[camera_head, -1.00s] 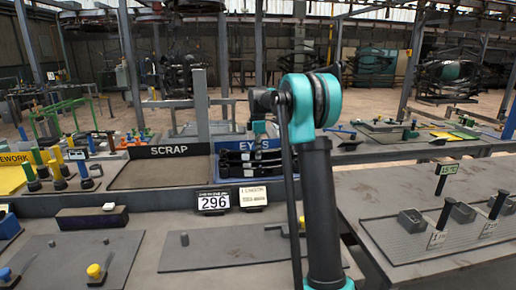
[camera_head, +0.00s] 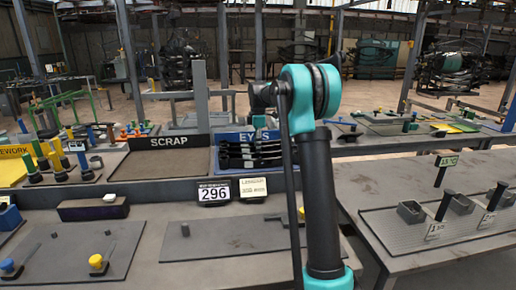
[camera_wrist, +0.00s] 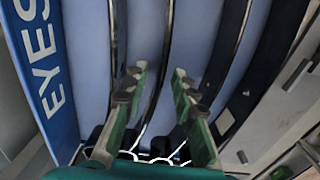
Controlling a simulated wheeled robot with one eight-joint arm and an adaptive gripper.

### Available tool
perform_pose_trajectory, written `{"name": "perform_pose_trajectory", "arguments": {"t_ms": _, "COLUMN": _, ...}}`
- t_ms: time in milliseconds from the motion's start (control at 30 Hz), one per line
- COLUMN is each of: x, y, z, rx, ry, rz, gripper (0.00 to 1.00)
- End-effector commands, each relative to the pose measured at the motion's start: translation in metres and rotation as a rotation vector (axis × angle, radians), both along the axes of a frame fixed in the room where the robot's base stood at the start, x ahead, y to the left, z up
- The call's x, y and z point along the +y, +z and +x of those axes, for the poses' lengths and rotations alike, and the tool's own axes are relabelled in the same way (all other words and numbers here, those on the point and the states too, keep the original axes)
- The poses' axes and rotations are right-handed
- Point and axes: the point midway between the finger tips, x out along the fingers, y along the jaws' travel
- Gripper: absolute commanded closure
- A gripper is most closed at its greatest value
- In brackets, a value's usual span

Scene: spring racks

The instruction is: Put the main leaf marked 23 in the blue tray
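The blue tray marked EYES (camera_head: 232,136) stands on the back part of the bench in the head view. Several dark curved leaves (camera_head: 250,152) lie in it. In the wrist view the tray's lettered blue wall (camera_wrist: 50,72) is at the left, with dark leaves (camera_wrist: 228,55) running across its blue floor. My gripper (camera_wrist: 158,80) is open, its two green fingers apart over the tray. A thin dark leaf (camera_wrist: 168,45) runs through the gap between them; I cannot tell whether they touch it. No number 23 can be read. My arm hides part of the tray.
A SCRAP bay (camera_head: 160,165) adjoins the tray on the left. Sign 296 (camera_head: 214,192) and a pale card (camera_head: 252,188) stand in front. A yellow REWORK area (camera_head: 12,170) with upright pegs is farther left. The right-hand table (camera_head: 400,185) carries a grey mat with blocks and posts.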

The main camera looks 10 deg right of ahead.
Motion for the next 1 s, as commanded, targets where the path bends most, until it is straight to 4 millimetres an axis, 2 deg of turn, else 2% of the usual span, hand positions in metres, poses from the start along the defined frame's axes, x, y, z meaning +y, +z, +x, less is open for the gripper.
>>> {"name": "perform_pose_trajectory", "arguments": {"t_ms": 167, "x": 0.0, "y": 0.018, "z": 0.0, "rx": 0.0, "ry": 0.0, "rz": 0.0, "gripper": 0.73}}
{"name": "perform_pose_trajectory", "arguments": {"t_ms": 600, "x": 0.0, "y": 0.102, "z": -0.002, "rx": 0.0, "ry": 0.0, "rz": 0.0, "gripper": 0.73}}
{"name": "perform_pose_trajectory", "arguments": {"t_ms": 800, "x": 0.0, "y": 0.119, "z": -0.002, "rx": 0.0, "ry": 0.0, "rz": 0.0, "gripper": 0.73}}
{"name": "perform_pose_trajectory", "arguments": {"t_ms": 1000, "x": 0.0, "y": 0.122, "z": -0.002, "rx": 0.0, "ry": 0.0, "rz": 0.0, "gripper": 0.73}}
